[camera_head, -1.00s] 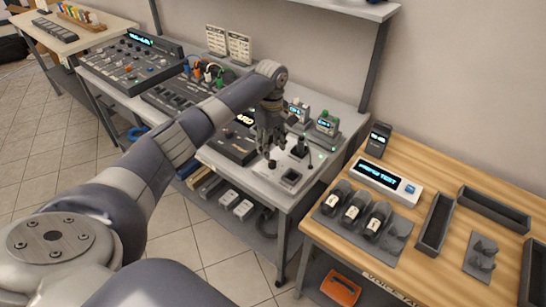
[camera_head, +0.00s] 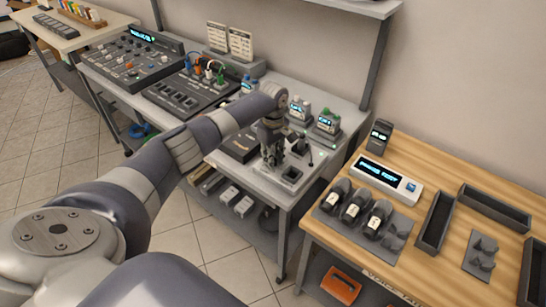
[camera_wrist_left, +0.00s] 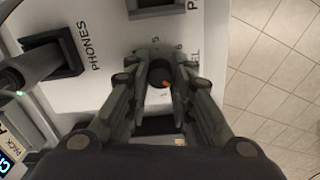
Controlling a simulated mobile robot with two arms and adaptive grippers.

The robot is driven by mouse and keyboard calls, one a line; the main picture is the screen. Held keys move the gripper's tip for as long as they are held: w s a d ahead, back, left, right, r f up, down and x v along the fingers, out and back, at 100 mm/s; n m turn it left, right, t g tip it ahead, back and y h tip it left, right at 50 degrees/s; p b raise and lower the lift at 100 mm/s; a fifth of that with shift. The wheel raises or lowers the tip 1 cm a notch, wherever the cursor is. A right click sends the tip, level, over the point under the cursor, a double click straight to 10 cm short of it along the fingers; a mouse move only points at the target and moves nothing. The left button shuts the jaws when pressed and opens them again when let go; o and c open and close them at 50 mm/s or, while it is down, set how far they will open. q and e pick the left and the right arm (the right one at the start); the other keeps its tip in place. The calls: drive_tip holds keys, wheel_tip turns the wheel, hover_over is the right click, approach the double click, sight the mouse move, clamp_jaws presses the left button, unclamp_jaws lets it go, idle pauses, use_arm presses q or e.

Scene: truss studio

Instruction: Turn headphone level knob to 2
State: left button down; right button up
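The headphone level knob (camera_wrist_left: 160,73) is a small round black knob with an orange mark, on a pale panel beside printed numbers, of which 5 and 6 can be read. The number 2 is not visible. My left gripper (camera_wrist_left: 160,62) is down at the panel with one finger on each side of the knob, and the knob fills the gap between the fingertips. In the head view my left gripper (camera_head: 271,162) points down at the light grey bench and hides the knob. My right gripper is not in view.
A dark socket block marked PHONES (camera_wrist_left: 50,55) stands left of the knob in the wrist view. The bench's front edge is close, with tiled floor (camera_wrist_left: 270,60) beyond. A wooden table (camera_head: 440,185) with a display and dark trays stands to the right.

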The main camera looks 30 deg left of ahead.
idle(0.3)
use_arm(q)
drive_tip(key=m+p, duration=0.2)
drive_tip(key=shift+d+r+m, duration=0.1)
drive_tip(key=shift+r+m, duration=0.05)
drive_tip(key=shift+m, duration=0.15)
drive_tip(key=m+p, duration=0.1)
drive_tip(key=m, duration=0.3)
drive_tip(key=shift+m+p, duration=0.3)
drive_tip(key=shift+p, duration=0.05)
drive_tip(key=m+p, duration=0.1)
drive_tip(key=m, duration=0.9)
drive_tip(key=shift+m, duration=0.4)
drive_tip(key=c, duration=1.4)
unclamp_jaws()
drive_tip(key=shift+o, duration=0.2)
